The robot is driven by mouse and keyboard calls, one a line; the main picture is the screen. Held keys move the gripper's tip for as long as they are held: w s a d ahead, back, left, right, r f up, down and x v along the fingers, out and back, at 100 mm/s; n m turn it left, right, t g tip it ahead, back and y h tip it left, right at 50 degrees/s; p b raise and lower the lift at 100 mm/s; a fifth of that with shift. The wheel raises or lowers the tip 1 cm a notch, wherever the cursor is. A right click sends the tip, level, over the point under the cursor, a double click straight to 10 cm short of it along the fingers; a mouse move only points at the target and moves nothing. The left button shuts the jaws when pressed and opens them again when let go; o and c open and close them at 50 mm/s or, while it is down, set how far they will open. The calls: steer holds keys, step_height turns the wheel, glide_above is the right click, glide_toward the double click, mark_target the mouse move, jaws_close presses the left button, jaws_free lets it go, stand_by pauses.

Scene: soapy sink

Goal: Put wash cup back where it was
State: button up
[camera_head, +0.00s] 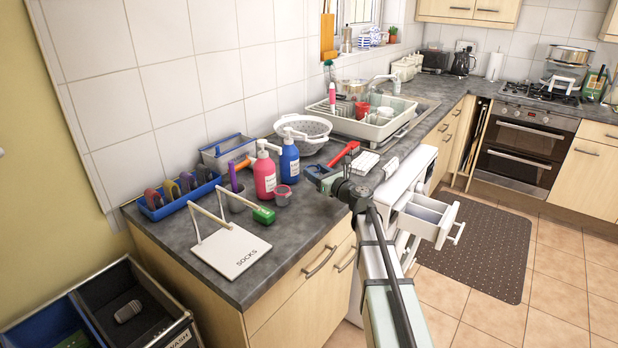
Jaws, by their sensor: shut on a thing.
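A small grey cup with a pinkish rim (283,195), which looks like the wash cup, shows on the dark worktop right beside the pink pump bottle (265,176). My gripper (317,172) is low over the worktop, just right of this cup. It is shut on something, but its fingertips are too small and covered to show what. A red tool-like shape (343,154) shows right behind the gripper. I cannot tell whether it touches the fingers, or whether the fingers touch the cup.
A white colander (303,130) and full dish rack (375,122) are behind. A white drawer (425,217) is pulled out below the worktop's right edge.

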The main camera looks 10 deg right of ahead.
mark_target(308, 166)
steer(key=x, duration=0.4)
steer(key=shift+w, duration=0.1)
steer(key=shift+f, duration=1.8)
steer(key=shift+f, duration=0.15)
steer(key=o, duration=1.2)
steer(key=shift+s+d, duration=0.15)
steer(key=shift+s, duration=0.2)
steer(key=v, duration=1.1)
steer(key=shift+s+d, duration=0.1)
